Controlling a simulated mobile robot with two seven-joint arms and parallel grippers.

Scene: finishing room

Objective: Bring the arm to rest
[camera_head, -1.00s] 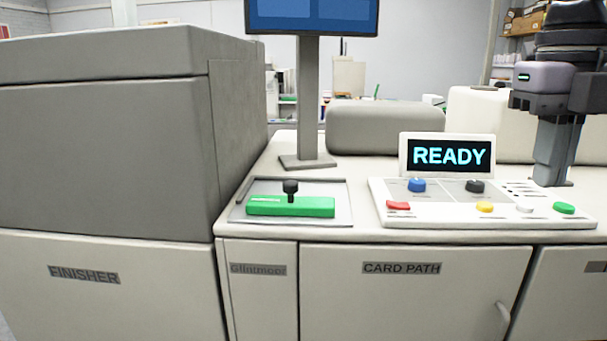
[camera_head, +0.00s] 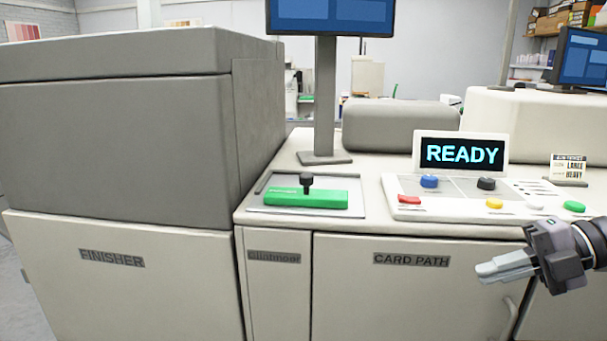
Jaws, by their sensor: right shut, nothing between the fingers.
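My right gripper (camera_head: 496,270) shows at the right edge in the head view. It points left, its fingers are closed together, and nothing is between them. It is in front of the cabinet face marked CARD PATH (camera_head: 411,260), below the counter edge and apart from the controls. My left gripper is not in view.
A control panel (camera_head: 407,214) with coloured buttons and a READY display (camera_head: 461,154) is on the counter. A green block with a black knob (camera_head: 306,197) lies in a tray at left. The grey finisher (camera_head: 115,130) stands left. A small sign (camera_head: 568,168) stands at right.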

